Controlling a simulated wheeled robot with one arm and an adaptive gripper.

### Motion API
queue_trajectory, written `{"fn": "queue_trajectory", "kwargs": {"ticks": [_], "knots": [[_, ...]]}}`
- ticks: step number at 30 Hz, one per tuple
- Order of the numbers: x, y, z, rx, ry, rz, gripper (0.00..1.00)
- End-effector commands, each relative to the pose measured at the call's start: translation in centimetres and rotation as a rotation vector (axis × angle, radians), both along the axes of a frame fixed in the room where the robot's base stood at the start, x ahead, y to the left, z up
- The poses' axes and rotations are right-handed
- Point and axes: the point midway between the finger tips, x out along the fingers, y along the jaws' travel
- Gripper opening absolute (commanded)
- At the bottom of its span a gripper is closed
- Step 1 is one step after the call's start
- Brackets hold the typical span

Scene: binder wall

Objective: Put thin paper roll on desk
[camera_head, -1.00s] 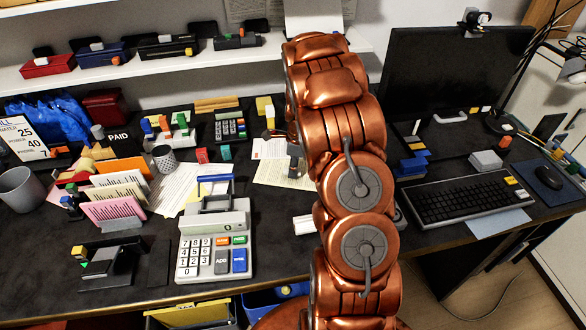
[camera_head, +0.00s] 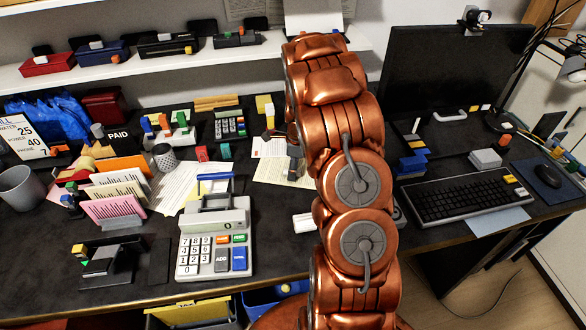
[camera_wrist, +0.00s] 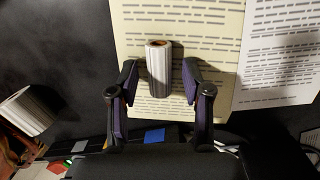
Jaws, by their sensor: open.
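A thin pale paper roll (camera_wrist: 158,67) with a brown core shows in the wrist view, over the printed sheets. My gripper (camera_wrist: 158,75) is open, with one dark finger on each side of the roll and gaps between. Whether the roll touches the sheets is hard to tell. In the head view my copper arm hides most of this spot; part of my gripper (camera_head: 293,150) shows at its left edge above the dark desk (camera_head: 275,255).
A wider ridged pale cylinder (camera_wrist: 30,110) is at the left of the wrist view. A calculator (camera_head: 214,240) and mesh cup (camera_head: 164,158) stand left of my arm. A monitor (camera_head: 450,90) and keyboard (camera_head: 465,198) are right. A shelf (camera_head: 220,58) runs behind.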

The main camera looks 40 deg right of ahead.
Motion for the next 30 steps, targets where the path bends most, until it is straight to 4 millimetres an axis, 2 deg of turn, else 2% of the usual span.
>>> {"fn": "queue_trajectory", "kwargs": {"ticks": [5, 8, 21, 30], "knots": [[0.1, -0.2, 1.0, -0.002, -0.004, 0.000, 0.49], [0.1, -0.4, 2.4, -0.006, -0.007, -0.001, 0.49], [0.0, -1.3, 10.2, -0.004, -0.006, -0.001, 0.49], [-0.3, -1.4, 12.1, 0.000, 0.001, 0.000, 0.49]]}}
